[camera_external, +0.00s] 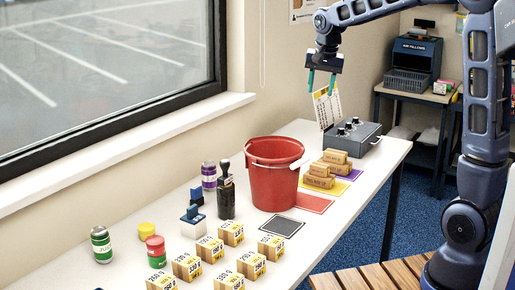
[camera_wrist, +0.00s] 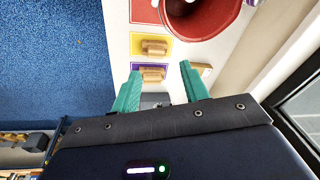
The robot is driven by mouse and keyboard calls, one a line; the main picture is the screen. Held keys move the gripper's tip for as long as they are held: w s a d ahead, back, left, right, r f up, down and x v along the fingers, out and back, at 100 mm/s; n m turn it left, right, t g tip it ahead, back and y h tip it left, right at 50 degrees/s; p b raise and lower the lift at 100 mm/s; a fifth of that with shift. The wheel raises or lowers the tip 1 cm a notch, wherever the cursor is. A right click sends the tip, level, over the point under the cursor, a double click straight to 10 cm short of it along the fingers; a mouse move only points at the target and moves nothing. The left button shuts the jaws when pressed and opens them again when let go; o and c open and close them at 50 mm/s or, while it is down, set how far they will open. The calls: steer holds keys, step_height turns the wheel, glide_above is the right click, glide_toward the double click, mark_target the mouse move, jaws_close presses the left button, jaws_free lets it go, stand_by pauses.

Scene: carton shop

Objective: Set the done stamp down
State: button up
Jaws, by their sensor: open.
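My gripper (camera_external: 321,90) is open, high above the far end of the white table. In the wrist view its two teal fingers (camera_wrist: 160,75) are spread with nothing held between them. A tall black stamp-like thing (camera_external: 227,198) with a small label stands upright on the table, left of the red bucket. A smaller blue-topped stamp (camera_external: 194,212) on a pale base stands in front of it. I cannot read which is the done stamp. Both are well away from my gripper. A dark square pad (camera_external: 281,226) lies in front of the bucket.
The red bucket (camera_external: 273,185) stands mid-table. Wooden blocks (camera_external: 319,176) sit on coloured mats, including a yellow one (camera_wrist: 165,51), beside it. A grey box with knobs (camera_external: 352,138) is at the far end, near a printed card (camera_external: 327,106). Several labelled cartons (camera_external: 187,266) and cans (camera_external: 101,244) fill the near end.

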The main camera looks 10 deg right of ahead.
steer(key=s+d+r+n+t, duration=0.1)
steer(key=s+d+r+n, duration=0.15)
steer(key=s+d, duration=1.25)
steer(key=s+d+f+n, duration=0.1)
steer(key=s+d+f, duration=0.1)
steer(key=s, duration=0.5)
steer(key=s+d+f+n+t, duration=0.1)
steer(key=s+d+f, duration=0.1)
steer(key=s+d, duration=0.3)
steer(key=shift+s+f, duration=0.4)
steer(key=shift+s, duration=0.8)
